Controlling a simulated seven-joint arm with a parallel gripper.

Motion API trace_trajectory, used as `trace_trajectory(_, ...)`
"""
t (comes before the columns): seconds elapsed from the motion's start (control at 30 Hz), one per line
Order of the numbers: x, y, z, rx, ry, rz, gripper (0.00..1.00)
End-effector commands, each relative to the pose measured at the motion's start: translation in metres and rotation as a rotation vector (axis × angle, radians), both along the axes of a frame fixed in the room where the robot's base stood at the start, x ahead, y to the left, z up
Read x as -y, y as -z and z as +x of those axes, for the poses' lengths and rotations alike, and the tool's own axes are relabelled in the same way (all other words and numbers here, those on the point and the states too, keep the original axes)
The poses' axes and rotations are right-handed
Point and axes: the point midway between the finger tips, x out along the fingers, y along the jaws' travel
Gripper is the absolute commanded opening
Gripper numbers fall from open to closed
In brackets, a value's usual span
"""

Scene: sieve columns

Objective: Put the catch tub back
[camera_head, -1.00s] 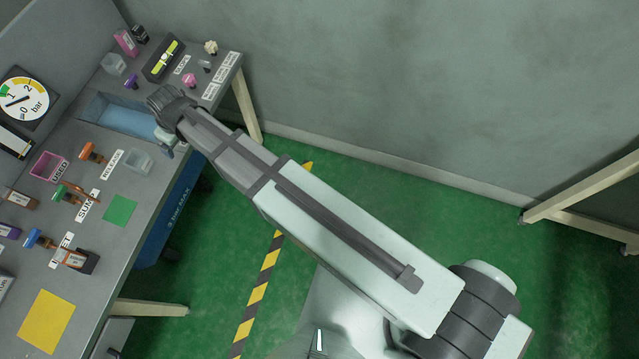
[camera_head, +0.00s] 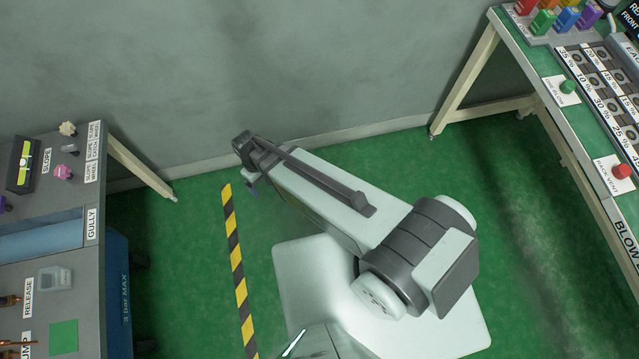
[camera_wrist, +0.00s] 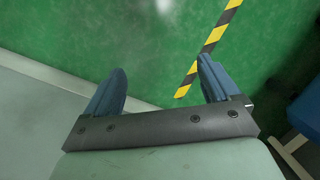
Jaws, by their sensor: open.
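A small clear tub (camera_head: 55,278) stands upright on the left bench (camera_head: 85,315), between the RELEASE label (camera_head: 27,298) and the blue gully (camera_head: 40,241). I cannot tell for certain that it is the catch tub. My gripper (camera_head: 250,188) hangs over the green floor, to the right of the bench and well apart from the tub. In the wrist view my gripper (camera_wrist: 160,84) has its two blue fingers wide apart with nothing between them.
A yellow-and-black floor stripe (camera_head: 238,275) runs between the left bench and my base. A second bench (camera_head: 530,65) with coloured blocks, a green button (camera_head: 568,87) and a red button (camera_head: 622,171) stands at the right.

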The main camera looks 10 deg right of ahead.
Motion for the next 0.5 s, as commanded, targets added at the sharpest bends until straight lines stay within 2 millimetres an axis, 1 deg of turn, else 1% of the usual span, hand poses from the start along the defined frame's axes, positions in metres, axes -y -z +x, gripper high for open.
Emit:
trace_trajectory(0.03, 0.026, 0.007, -0.009, -0.023, 0.043, -0.017, 0.89)
trace_trajectory(0.1, 0.054, 0.016, -0.019, -0.051, 0.097, -0.038, 0.89)
trace_trajectory(0.17, 0.077, 0.023, -0.030, -0.076, 0.143, -0.054, 0.89)
trace_trajectory(0.2, 0.092, 0.027, -0.038, -0.093, 0.173, -0.065, 0.89)
trace_trajectory(0.3, 0.126, 0.037, -0.059, -0.137, 0.248, -0.090, 0.89)
trace_trajectory(0.37, 0.145, 0.042, -0.073, -0.165, 0.294, -0.103, 0.89)
trace_trajectory(0.4, 0.157, 0.045, -0.084, -0.183, 0.323, -0.112, 0.89)
trace_trajectory(0.47, 0.174, 0.048, -0.099, -0.210, 0.368, -0.124, 0.89)
trace_trajectory(0.5, 0.185, 0.051, -0.110, -0.229, 0.397, -0.132, 0.89)
